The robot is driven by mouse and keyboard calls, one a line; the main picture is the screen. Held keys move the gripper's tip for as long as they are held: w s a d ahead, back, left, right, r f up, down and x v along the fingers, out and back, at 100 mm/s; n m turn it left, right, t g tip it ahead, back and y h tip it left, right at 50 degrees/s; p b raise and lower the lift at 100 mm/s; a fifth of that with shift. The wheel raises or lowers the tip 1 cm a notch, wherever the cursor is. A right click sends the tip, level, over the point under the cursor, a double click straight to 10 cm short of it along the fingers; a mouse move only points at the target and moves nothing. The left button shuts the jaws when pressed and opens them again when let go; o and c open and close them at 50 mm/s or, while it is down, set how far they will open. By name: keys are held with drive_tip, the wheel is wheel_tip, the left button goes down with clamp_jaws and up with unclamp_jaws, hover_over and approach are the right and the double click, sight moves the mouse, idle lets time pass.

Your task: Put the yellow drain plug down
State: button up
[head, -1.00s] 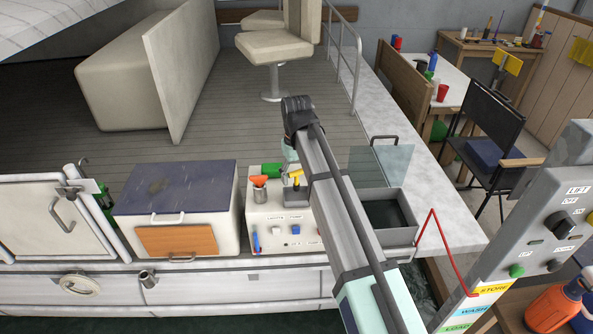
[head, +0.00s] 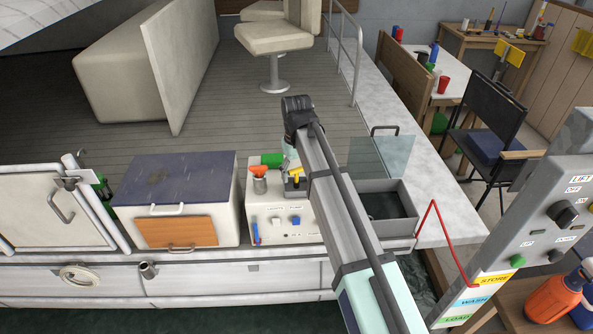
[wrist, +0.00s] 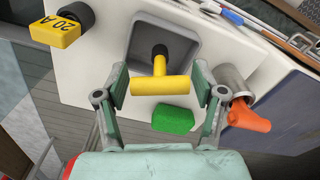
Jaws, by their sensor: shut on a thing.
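The yellow drain plug (wrist: 160,86) has a T-shaped handle and a black end. In the wrist view it sits between the fingers of my gripper (wrist: 160,92), which is shut on its crossbar. The black end points into a square grey recess (wrist: 195,45) on the white console. I cannot tell whether it touches the bottom. In the head view the plug (head: 297,176) shows as a small yellow piece beside my arm, at the console's top; my fingers are mostly hidden there.
An orange plug in a metal cup (wrist: 247,116) and a green piece (wrist: 173,119) are close to my fingers. A yellow "20 A" piece (wrist: 58,32) is at upper left. In the head view, an open grey box (head: 386,228) stands right of the console (head: 275,238) and a cooler (head: 180,208) left.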

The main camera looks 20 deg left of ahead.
drive_tip(key=shift+f, duration=0.35)
drive_tip(key=shift+f, duration=0.25)
idle(0.4)
drive_tip(key=o, duration=1.6)
drive_tip(key=shift+o, duration=0.2)
wheel_tip(320, 180, up, 12)
drive_tip(key=shift+r, duration=0.1)
clamp_jaws()
